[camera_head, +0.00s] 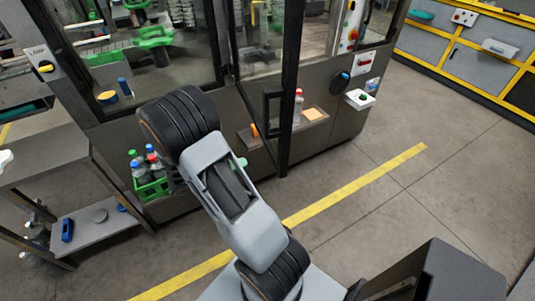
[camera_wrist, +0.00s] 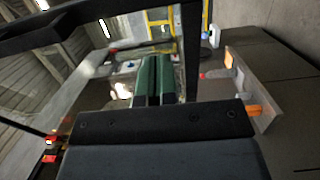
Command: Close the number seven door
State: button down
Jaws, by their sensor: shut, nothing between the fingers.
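A dark-framed glass door (camera_head: 291,85) of the machine stands ajar, swung out toward me, with a dark handle (camera_head: 268,108) near its free edge. I cannot read a number on it. In the wrist view a dark door frame (camera_wrist: 191,50) runs along the top and down just right of my fingers. My gripper (camera_wrist: 154,66) has green fingers, shut together and empty. I cannot tell whether they touch the door. In the head view my arm hides most of the gripper; only a small green bit shows beside the arm, left of the door.
A ledge with an orange item (camera_head: 254,130) and a red-capped bottle (camera_head: 298,105) lies by the door's lower part. A green crate of bottles (camera_head: 150,188) is left of my arm. A low shelf (camera_head: 95,222) stands at left. Floor (camera_head: 400,225) at right is clear beyond the yellow line (camera_head: 360,185).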

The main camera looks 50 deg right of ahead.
aim_at(275, 156)
jog(key=p+x, duration=0.2)
jog(key=x, duration=0.5)
jog(key=shift+r, duration=0.15)
jog(key=shift+p+x, duration=0.4)
jog(key=shift+x, duration=0.5)
jog(key=shift+d, duration=0.15)
